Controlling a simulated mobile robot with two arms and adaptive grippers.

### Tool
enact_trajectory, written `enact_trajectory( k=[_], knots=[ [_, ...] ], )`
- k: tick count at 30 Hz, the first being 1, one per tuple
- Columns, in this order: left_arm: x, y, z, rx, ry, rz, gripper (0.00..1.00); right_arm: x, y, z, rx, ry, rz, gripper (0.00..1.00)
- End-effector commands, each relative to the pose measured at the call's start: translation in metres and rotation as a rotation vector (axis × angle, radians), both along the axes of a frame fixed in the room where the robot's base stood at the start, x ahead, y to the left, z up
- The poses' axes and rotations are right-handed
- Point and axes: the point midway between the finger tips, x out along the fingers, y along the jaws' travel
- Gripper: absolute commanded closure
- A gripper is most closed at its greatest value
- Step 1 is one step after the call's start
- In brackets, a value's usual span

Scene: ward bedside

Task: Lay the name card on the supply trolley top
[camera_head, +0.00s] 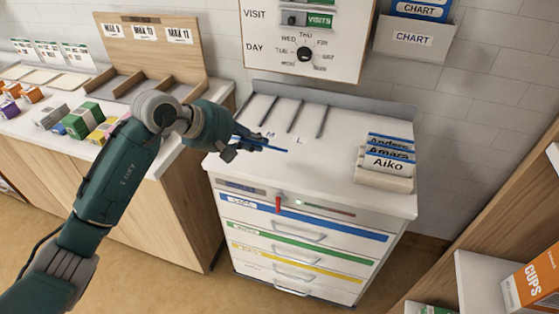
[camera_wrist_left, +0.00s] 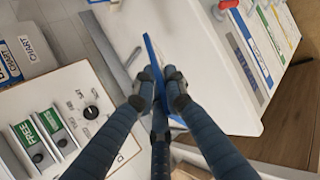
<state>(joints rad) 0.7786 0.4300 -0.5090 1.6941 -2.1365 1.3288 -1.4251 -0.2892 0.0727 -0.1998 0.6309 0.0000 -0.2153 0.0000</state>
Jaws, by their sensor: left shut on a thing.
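My left gripper (camera_head: 252,145) reaches over the left part of the white supply trolley top (camera_head: 325,150). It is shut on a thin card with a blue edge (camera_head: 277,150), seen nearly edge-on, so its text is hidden. In the left wrist view the gripper (camera_wrist_left: 162,88) closes on the card (camera_wrist_left: 151,52), with the trolley top (camera_wrist_left: 205,50) behind it. I cannot tell whether the card touches the surface. My right gripper is not in view.
A holder (camera_head: 384,180) with name cards, Aiko in front, stands at the trolley's right. The middle is clear. A wall panel with a dial (camera_head: 304,54) hangs behind. A counter with small boxes (camera_head: 84,121) is left.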

Motion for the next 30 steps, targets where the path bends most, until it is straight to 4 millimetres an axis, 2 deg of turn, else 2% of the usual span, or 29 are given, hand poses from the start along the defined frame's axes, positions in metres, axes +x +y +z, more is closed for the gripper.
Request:
enact_trajectory(
  k=[1,4,8,12,17,28,30],
  knots=[
    [0.017,-0.021,0.009,0.037,-0.056,-0.061,1.00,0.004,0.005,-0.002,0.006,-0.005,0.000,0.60],
    [0.041,-0.046,0.021,0.101,-0.145,-0.155,1.00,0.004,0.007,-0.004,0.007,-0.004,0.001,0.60],
    [0.060,-0.061,0.032,0.145,-0.216,-0.220,1.00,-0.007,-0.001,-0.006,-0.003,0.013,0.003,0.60],
    [0.066,-0.066,0.033,0.158,-0.241,-0.242,1.00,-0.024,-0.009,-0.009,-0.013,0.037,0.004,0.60],
    [0.066,-0.066,0.017,0.156,-0.240,-0.244,1.00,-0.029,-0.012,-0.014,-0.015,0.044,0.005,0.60],
    [0.065,-0.066,-0.037,0.153,-0.239,-0.241,1.00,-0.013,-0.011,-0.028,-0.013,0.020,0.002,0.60],
    [0.066,-0.065,-0.049,0.156,-0.242,-0.241,1.00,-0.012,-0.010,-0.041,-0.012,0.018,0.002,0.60]
  ],
)
